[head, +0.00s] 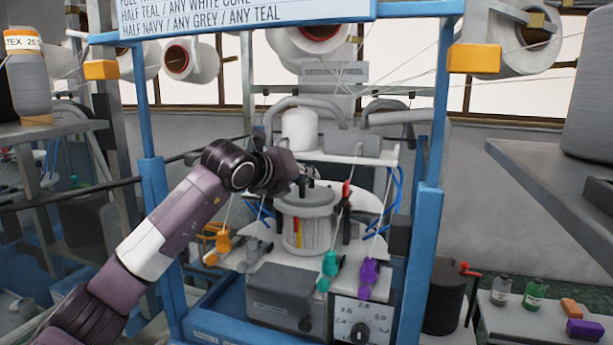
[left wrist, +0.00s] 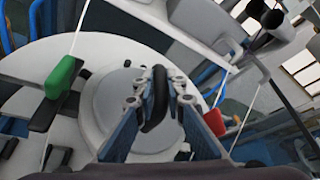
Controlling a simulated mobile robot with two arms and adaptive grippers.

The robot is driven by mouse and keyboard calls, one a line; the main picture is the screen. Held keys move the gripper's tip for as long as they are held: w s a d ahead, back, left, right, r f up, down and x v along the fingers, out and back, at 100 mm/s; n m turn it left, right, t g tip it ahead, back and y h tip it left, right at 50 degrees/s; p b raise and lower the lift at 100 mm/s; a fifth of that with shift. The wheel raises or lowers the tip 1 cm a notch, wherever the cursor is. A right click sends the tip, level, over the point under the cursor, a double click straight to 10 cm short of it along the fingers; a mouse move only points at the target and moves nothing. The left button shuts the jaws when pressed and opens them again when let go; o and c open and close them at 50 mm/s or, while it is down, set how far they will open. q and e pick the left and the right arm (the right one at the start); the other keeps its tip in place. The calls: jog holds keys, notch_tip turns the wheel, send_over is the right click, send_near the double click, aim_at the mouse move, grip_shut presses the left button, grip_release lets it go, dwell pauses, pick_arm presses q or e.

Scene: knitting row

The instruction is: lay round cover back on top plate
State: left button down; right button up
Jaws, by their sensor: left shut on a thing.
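The round cover (head: 305,201) is a grey disc with a dark upright handle, seen above the ribbed cylinder in the middle of the machine. My left gripper (head: 304,181) comes in from the left and is over it. In the left wrist view my left gripper (left wrist: 157,90) is shut on the cover's black handle, and the pale grey cover (left wrist: 112,105) lies beneath the fingers. The white round top plate (head: 362,203) spreads around the cylinder. I cannot tell whether the cover touches what is under it. My right gripper is not in view.
Yarn feeders stand around the plate: red (head: 346,188), orange (head: 222,240), teal (head: 329,266) and purple (head: 367,278). Thin threads run up from them. Blue posts (head: 424,240) frame the machine on both sides. A grey box (head: 285,292) sits in front.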

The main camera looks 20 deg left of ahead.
pick_arm(q)
jog(key=c, duration=2)
grip_release()
jog(key=shift+o, duration=0.2)
jog(key=shift+s, duration=0.1)
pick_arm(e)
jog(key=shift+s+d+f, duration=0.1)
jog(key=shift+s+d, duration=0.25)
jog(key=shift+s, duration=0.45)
pick_arm(q)
jog(key=shift+r, duration=0.1)
jog(key=shift+s, duration=0.1)
jog(key=b+v, duration=0.6)
jog(key=v, duration=0.5)
jog(key=shift+s, duration=0.35)
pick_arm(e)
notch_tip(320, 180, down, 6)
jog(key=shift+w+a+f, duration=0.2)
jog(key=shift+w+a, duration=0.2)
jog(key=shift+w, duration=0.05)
pick_arm(q)
jog(key=shift+a+r, duration=0.1)
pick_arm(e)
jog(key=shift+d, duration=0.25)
